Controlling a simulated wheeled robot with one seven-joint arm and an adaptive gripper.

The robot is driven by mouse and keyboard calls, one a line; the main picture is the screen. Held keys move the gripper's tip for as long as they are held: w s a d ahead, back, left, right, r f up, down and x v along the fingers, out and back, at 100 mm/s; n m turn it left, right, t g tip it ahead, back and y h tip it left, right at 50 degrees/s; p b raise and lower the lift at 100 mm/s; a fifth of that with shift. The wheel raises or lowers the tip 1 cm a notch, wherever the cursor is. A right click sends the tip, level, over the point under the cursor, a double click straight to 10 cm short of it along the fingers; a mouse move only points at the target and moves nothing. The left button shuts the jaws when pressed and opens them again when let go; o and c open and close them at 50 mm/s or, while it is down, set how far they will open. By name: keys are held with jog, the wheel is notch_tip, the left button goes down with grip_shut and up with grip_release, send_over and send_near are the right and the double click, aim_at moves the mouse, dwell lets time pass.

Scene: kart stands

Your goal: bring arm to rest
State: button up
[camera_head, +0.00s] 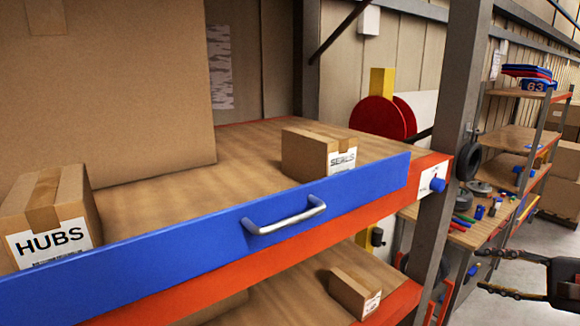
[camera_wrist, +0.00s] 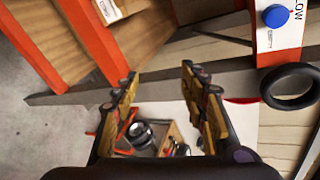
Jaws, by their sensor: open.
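My gripper (camera_head: 480,270) is at the right edge of the head view, in front of the shelf post and over the floor side. Its two fingers are spread apart and point left, with nothing between them. In the wrist view my gripper (camera_wrist: 160,70) also shows two separated yellow and dark fingers with an empty gap. The rest of my arm is cut off by the right edge of the head view.
A shelf with a blue front rail (camera_head: 200,247) and silver handle holds a HUBS box (camera_head: 50,215) and a SEALS box (camera_head: 318,152). A grey post (camera_head: 445,150) stands left of my gripper. Further shelving (camera_head: 508,138) stands behind. Grey floor (camera_head: 525,245) shows at right.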

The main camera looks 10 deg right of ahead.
jog(key=s+a+f+n+g+h+b, duration=0.2)
jog(key=s+a+f+n+g+b, duration=0.15)
jog(key=a+f, duration=0.7)
jog(key=s+a+f+n+g+h+b, duration=0.25)
jog(key=a+f+n+g+b, duration=0.2)
jog(key=a+f, duration=0.6)
jog(key=s+a+f+n+b, duration=0.1)
jog(key=a+f+n+b, duration=0.3)
jog(key=a, duration=0.3)
jog(key=s+a+f+n+t+b, duration=0.1)
jog(key=a+f+n+b, duration=0.3)
jog(key=a, duration=0.4)
jog(key=shift+s+a+n+b, duration=0.25)
jog(key=shift+s+n+b, duration=0.2)
jog(key=shift+n+b, duration=0.6)
jog(key=shift+y, duration=0.25)
